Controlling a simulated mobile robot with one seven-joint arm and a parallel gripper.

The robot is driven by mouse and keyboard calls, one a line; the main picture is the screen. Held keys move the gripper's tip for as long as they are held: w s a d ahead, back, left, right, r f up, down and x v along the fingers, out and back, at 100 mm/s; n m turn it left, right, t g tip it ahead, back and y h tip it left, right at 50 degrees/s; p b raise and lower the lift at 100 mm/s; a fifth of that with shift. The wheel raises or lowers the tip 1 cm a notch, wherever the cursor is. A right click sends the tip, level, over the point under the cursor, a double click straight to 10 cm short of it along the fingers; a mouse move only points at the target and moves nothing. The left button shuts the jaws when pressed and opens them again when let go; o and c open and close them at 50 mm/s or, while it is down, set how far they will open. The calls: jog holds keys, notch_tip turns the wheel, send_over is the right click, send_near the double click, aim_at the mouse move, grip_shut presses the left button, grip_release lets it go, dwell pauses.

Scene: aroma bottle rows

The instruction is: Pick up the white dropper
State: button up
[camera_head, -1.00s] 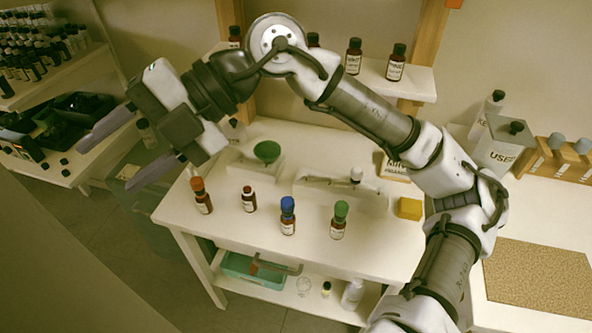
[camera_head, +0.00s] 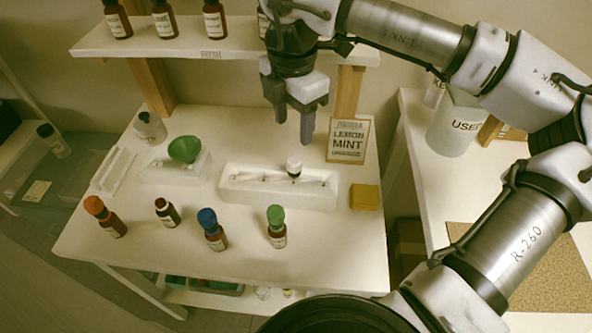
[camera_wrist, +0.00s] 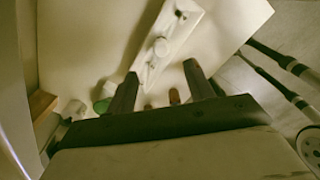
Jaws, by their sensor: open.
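The white dropper (camera_head: 294,167) stands in a long white holder (camera_head: 240,192) on the small table, its rounded white top showing. Its lower part is hidden in the holder. In the wrist view the dropper's round top (camera_wrist: 161,47) is seen near the middle, beyond and between my fingertips. My gripper (camera_head: 294,122) points down above the table, a little behind and above the dropper. Its two fingers are apart with nothing between them. In the wrist view my gripper (camera_wrist: 162,76) also shows open.
A green funnel (camera_head: 184,149) is left of the holder. A Lemon Mint card (camera_head: 347,140) and yellow block (camera_head: 364,197) are right. A bottle shelf (camera_head: 130,44) is behind.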

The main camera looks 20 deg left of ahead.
send_over(294, 159)
notch_tip(294, 159, down, 5)
jog(key=shift+a+p, duration=0.1)
jog(key=shift+p, duration=0.2)
jog(key=shift+f+p, duration=0.95)
jog(key=shift+f, duration=1.75)
jog(key=shift+c, duration=0.2)
jog(key=c, duration=0.7)
